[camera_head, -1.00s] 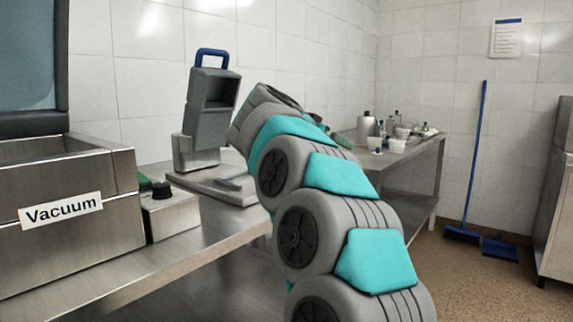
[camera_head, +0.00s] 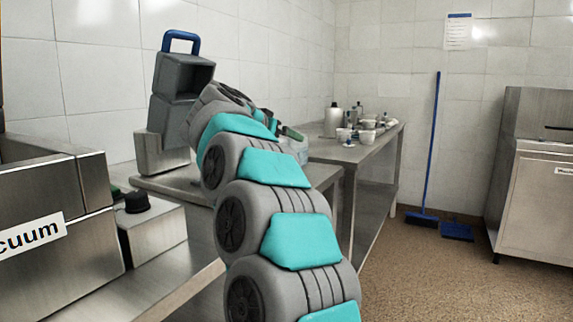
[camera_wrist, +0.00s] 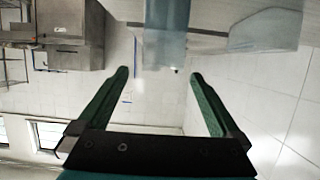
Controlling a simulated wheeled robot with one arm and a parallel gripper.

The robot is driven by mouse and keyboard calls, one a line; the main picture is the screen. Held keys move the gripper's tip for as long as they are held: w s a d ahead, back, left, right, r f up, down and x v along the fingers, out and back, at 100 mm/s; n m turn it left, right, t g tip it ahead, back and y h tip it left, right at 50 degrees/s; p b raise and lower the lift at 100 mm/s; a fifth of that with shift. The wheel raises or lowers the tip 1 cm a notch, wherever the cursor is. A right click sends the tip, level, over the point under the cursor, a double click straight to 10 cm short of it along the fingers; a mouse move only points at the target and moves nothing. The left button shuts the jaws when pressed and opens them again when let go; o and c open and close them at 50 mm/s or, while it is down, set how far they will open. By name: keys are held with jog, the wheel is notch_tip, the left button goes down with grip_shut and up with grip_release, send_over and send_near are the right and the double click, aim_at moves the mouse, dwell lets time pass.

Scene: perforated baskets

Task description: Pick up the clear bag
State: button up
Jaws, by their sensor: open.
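My gripper (camera_wrist: 160,75) is open, its two green fingers spread wide with nothing between the tips in the wrist view. In the head view its green part (camera_head: 291,133) shows just beyond my arm. A bluish see-through upright thing (camera_wrist: 166,32) stands ahead of the fingers in the wrist view; it may be the clear bag, but I cannot tell for sure. Another pale see-through shape (camera_wrist: 265,30) lies to its right. In the head view a pale clear thing (camera_head: 298,150) shows partly behind my arm near the bench.
The steel vacuum machine (camera_head: 62,215) is at the left, with a grey device with a blue handle (camera_head: 182,75) behind it. A back bench (camera_head: 350,152) holds bottles and cups.

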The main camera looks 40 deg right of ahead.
aim_at(286, 139)
jog(key=x, duration=0.4)
jog(key=shift+f, duration=0.1)
grip_shut()
dwell(0.8)
